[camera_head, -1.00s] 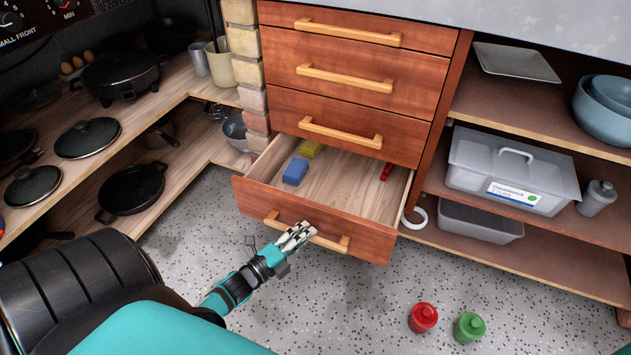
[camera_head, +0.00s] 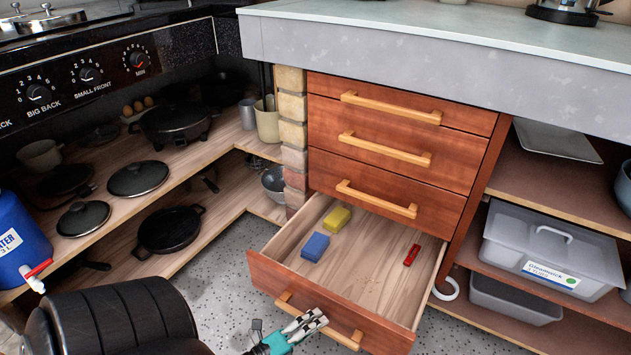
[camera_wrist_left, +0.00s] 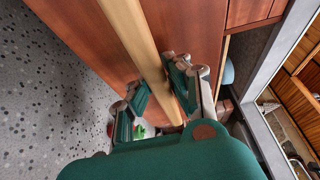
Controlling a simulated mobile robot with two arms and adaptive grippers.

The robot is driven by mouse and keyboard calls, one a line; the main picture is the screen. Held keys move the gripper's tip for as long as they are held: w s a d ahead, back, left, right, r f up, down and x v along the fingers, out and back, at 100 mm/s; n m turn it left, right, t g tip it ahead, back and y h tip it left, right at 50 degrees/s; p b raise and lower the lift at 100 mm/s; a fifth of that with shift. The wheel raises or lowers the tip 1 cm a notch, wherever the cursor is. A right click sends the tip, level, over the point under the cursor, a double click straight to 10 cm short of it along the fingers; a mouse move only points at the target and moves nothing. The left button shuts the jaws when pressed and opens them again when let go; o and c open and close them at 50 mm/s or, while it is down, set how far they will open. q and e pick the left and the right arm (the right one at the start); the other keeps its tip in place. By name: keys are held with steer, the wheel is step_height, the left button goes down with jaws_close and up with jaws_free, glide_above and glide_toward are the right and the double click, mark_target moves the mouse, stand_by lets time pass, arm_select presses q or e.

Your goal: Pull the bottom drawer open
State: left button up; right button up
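The bottom drawer (camera_head: 265,269) stands pulled well out of the red-brown wooden cabinet, and its inside shows. Its pale wooden handle (camera_head: 341,335) runs across the front; in the left wrist view the handle bar (camera_wrist_left: 134,35) passes between my fingers. My left gripper (camera_head: 309,322) is at the handle, one finger on each side, and appears closed on it. In the drawer lie a blue block (camera_head: 315,246), a yellow block (camera_head: 337,219) and a small red item (camera_head: 411,255). My right gripper is not in view.
Three shut drawers (camera_head: 396,182) are above. Shelves with pans (camera_head: 170,230) stand left, and a shelf with a grey lidded bin (camera_head: 540,252) stands right. A blue water container (camera_head: 18,240) is at far left. Speckled floor (camera_head: 226,285) shows left of the drawer.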

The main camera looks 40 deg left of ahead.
arm_select(q)
steer(key=o, duration=0.5)
steer(key=shift+f, duration=0.1)
steer(key=shift+s, duration=0.15)
steer(key=s, duration=0.4)
steer(key=s+a, duration=0.1)
steer(key=s, duration=0.6)
steer(key=shift+s+a, duration=0.3)
steer(key=shift+a, duration=0.1)
